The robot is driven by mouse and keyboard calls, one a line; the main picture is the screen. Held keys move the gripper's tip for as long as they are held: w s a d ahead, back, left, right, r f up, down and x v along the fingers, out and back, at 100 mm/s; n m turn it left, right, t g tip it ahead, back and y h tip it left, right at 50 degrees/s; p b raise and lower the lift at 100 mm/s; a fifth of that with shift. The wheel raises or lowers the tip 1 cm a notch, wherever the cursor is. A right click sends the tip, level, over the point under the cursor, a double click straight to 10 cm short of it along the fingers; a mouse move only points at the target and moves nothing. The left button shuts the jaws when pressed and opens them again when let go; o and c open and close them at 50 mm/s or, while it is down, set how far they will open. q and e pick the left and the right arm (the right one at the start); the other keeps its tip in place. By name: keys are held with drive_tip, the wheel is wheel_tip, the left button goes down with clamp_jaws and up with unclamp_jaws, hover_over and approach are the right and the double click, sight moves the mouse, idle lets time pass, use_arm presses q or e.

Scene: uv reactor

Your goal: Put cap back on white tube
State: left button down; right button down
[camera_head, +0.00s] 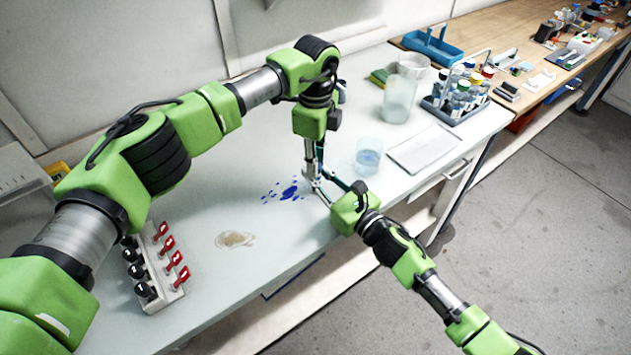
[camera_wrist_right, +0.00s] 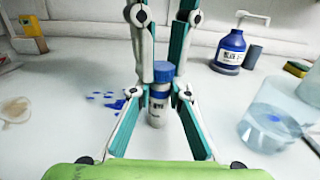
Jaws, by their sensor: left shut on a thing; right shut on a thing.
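In the right wrist view, the white tube (camera_wrist_right: 158,105) stands upright on the bench with a printed label. The blue cap (camera_wrist_right: 162,72) is at its top, in line with it; I cannot tell whether it is screwed tight. My right gripper (camera_wrist_right: 158,93) comes from the near side and is shut on the tube's upper body. My left gripper (camera_wrist_right: 161,62) reaches down from above, shut on the cap. In the head view, the left gripper (camera_head: 313,180) and right gripper (camera_head: 322,188) meet closely and hide most of the tube.
Blue spots (camera_head: 290,193) and a brownish puddle (camera_head: 234,240) mark the bench. A glass beaker (camera_head: 368,157), a flat tray (camera_head: 424,149) and a bottle rack (camera_head: 457,105) lie to the right. A switch block (camera_head: 155,265) is front left. A blue pump bottle (camera_wrist_right: 229,50) stands behind.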

use_arm(q)
drive_tip(key=m, duration=0.4)
drive_tip(key=shift+w+r, duration=0.1)
drive_tip(key=shift+w, duration=0.05)
drive_tip(key=m, duration=0.3)
drive_tip(key=shift+m, duration=0.4)
drive_tip(key=m, duration=1.4)
drive_tip(key=shift+m, duration=0.3)
drive_tip(key=m, duration=0.3)
drive_tip(key=shift+d, duration=0.1)
drive_tip(key=c, duration=1.8)
unclamp_jaws()
drive_tip(key=shift+c, duration=0.2)
